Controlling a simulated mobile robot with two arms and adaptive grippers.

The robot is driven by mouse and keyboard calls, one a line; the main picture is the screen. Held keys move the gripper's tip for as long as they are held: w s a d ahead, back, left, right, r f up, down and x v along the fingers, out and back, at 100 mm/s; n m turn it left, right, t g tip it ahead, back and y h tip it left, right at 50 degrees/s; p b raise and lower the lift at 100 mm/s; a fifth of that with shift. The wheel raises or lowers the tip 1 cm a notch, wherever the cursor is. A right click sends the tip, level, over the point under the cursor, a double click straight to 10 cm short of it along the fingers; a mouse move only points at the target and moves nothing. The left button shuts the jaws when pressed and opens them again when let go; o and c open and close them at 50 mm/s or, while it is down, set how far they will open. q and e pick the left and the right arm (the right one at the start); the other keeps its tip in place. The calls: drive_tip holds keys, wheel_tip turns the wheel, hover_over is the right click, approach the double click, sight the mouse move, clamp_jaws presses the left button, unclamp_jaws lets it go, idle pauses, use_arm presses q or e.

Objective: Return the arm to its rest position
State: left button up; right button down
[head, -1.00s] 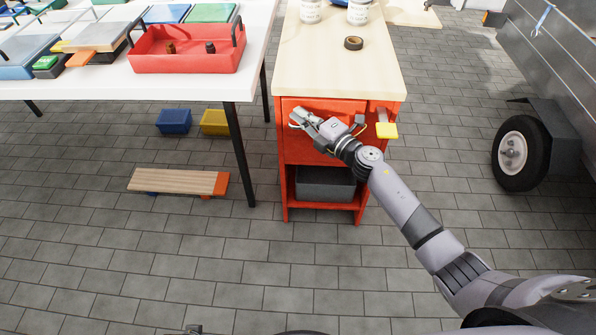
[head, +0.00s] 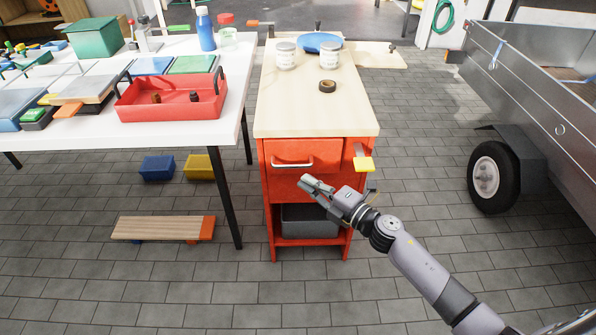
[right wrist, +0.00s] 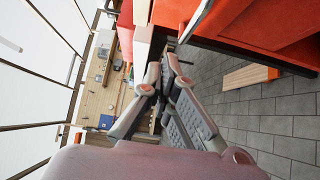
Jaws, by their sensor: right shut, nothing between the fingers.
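My right gripper (head: 308,183) is shut and empty in the head view. It hangs in front of the red workbench cabinet (head: 264,215), below the drawer (head: 290,165) and its pale handle (head: 293,163). The drawer front looks flush or nearly so. My right arm reaches in from the lower right. In the right wrist view the fingers (right wrist: 165,82) come together with nothing between them, and red cabinet surfaces fill the upper right. My left gripper does not show.
The wooden top (head: 310,110) bears a dark tape roll (head: 327,86), white cans (head: 286,55) and a blue dish (head: 319,42). A white table (head: 120,140) with a red tray (head: 170,108) stands left. A trailer (head: 540,90) is at right. The floor (head: 420,195) between is clear.

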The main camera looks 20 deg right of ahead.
drive_tip(key=shift+s+d, duration=0.15)
drive_tip(key=shift+s, duration=0.05)
